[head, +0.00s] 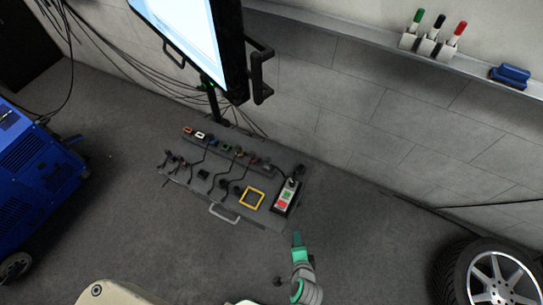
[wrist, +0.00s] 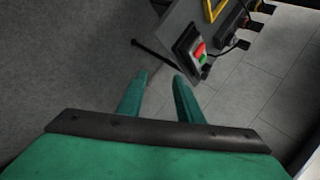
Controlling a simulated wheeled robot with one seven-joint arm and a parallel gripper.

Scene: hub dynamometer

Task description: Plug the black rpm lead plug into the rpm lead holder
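A dark panel (head: 273,220) under the screen carries several small coloured sockets, black plugs and dark leads. The black plugs (head: 225,184) are too small to tell which is the rpm lead plug, and I cannot single out the rpm lead holder. My gripper (head: 297,238) has green fingers and is just off the panel's lower right corner, below the button box. In the wrist view my gripper (wrist: 160,76) has its two fingers apart with nothing between them. The panel's corner shows beyond the fingertips there.
A button box (head: 287,195) with green and red buttons sits at the panel's right end, beside a yellow square frame (head: 251,197). A grey handle (head: 223,213) juts from the front edge. A blue machine (head: 40,160) stands left, a wheel (head: 495,278) lower right. Floor between is clear.

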